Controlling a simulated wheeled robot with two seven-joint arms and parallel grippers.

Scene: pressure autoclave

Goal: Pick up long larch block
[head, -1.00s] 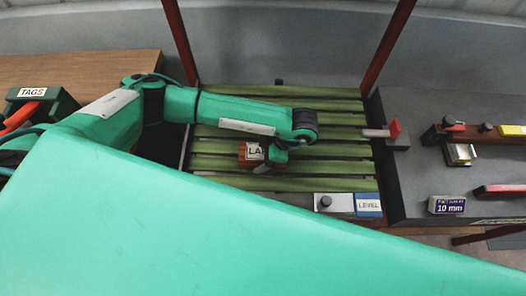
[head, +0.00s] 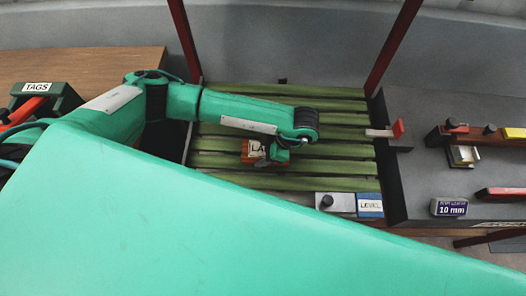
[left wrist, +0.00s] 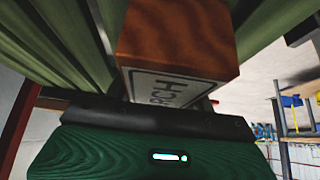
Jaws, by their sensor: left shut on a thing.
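The larch block (head: 247,158) is an orange-brown wooden block with a white label, of which "LA" shows in the head view. It is over the green slats, and I cannot tell whether it touches them. My left gripper (head: 276,153) is at its right side and shut on it, partly hiding it. In the left wrist view the block (left wrist: 185,35) is large and close, with "RCH" readable on its label. The dark jaw of my left gripper (left wrist: 160,117) is right against its labelled end. My right gripper is not in view.
Green slats (head: 335,170) lie between red posts (head: 392,45). A "LEVEL" box (head: 370,205) sits at the slats' front right. A dark bench (head: 415,175) on the right holds a "10 mm" box (head: 449,207) and tools. A "TAGS" holder (head: 60,98) stands left.

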